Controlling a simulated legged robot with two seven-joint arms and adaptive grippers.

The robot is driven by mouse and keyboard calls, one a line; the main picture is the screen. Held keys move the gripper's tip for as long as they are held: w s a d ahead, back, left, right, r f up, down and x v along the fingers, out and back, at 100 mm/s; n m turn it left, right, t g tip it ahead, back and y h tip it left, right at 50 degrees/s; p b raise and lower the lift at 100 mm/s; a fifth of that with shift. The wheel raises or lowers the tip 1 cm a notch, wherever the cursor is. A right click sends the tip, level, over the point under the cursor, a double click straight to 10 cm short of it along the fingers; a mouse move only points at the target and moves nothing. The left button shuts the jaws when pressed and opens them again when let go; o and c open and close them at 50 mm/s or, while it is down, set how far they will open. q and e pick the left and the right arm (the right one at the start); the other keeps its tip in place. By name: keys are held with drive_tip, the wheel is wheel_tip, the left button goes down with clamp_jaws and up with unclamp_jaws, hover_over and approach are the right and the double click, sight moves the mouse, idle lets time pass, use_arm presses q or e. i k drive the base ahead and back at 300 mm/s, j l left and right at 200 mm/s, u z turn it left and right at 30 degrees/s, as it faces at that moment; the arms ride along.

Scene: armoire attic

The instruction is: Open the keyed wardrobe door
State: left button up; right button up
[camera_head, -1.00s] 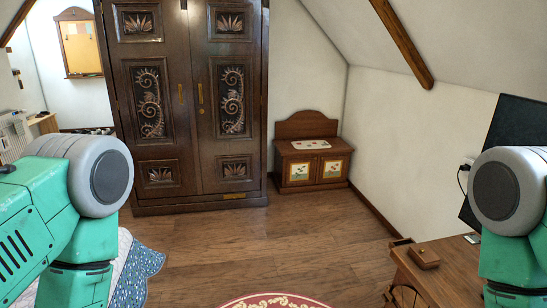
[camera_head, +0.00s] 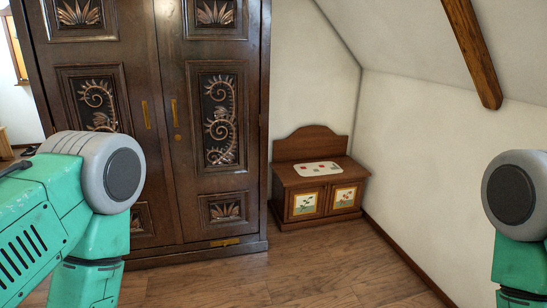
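A tall dark carved wooden wardrobe (camera_head: 160,110) with two doors stands ahead, left of centre. Both doors look shut. The right door has a vertical brass plate (camera_head: 174,113) with a small round brass piece (camera_head: 177,138) just below it. The left door has a brass plate (camera_head: 146,115) near the centre seam. I cannot make out a key. A brass strip (camera_head: 225,242) sits low on the base. My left arm covers the lower part of the left door. Neither gripper is in the picture; only my green and grey arm links show at both sides.
A low wooden chest (camera_head: 318,190) with painted door panels and a patterned cloth (camera_head: 317,169) on top stands right of the wardrobe. A slanted ceiling beam (camera_head: 474,50) is at upper right. The wooden floor (camera_head: 300,270) in front is clear.

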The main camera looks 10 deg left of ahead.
sight(204, 56)
drive_tip(key=i+j, duration=0.4)
drive_tip(key=i, duration=0.2)
drive_tip(key=i+j+z, duration=0.15)
drive_tip(key=i+j, duration=0.2)
drive_tip(key=i, duration=0.25)
drive_tip(key=i+j, duration=0.5)
drive_tip(key=i+l+z, duration=0.05)
